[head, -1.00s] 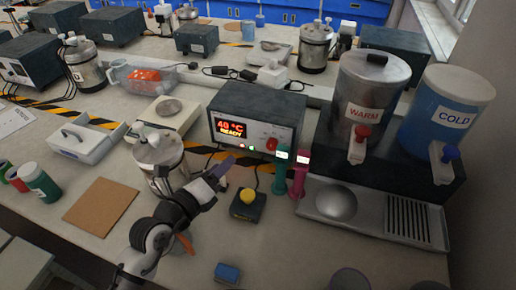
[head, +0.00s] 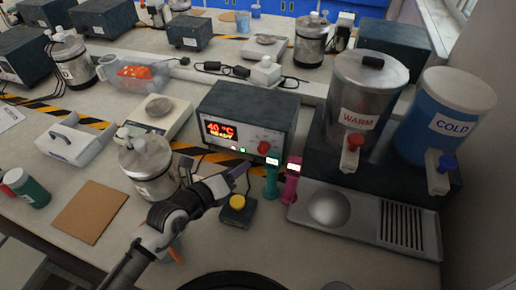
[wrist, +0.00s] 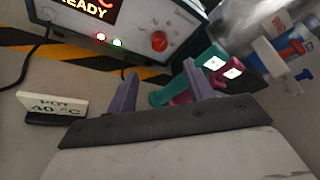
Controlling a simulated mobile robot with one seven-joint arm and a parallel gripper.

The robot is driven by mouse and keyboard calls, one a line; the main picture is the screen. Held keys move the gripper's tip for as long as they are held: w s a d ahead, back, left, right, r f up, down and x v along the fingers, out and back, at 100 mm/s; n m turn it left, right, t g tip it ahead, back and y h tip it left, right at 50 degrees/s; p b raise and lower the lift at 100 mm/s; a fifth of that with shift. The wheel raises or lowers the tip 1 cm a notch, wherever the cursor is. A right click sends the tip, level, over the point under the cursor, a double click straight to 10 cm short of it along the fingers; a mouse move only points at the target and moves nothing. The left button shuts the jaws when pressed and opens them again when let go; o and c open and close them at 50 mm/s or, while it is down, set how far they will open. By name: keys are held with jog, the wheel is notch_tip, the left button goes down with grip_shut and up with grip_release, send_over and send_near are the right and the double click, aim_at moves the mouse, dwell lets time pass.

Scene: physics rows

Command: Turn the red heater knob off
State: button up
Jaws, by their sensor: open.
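The heater (head: 246,122) is a dark box with a light front panel on the bench. Its red display reads 40 °C READY. The red knob (head: 263,148) sits at the lower right of that panel. In the wrist view the red knob (wrist: 159,41) is near the top, beyond my fingers. My gripper (head: 242,173) is in front of the heater, below and left of the knob, apart from it. In the wrist view my gripper (wrist: 160,90) shows two purple fingers spread apart with nothing held between them.
A yellow button on a dark box (head: 237,203) is just below my gripper. Green (head: 271,180) and pink (head: 291,181) upright handheld devices stand to the right. A metal canister (head: 148,165) stands left. WARM (head: 365,90) and COLD (head: 447,115) dispensers stand right.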

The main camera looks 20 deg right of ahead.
aim_at(262, 151)
jog(key=shift+p+x, duration=0.6)
jog(key=shift+x, duration=4.85)
jog(key=c, duration=1)
jog(key=shift+a+f+n+h, duration=0.1)
jog(key=shift+f+n+h, duration=0.1)
jog(key=shift+n+h, duration=0.75)
jog(key=shift+n+y, duration=0.25)
jog(key=o, duration=1)
jog(key=shift+s+a, duration=0.1)
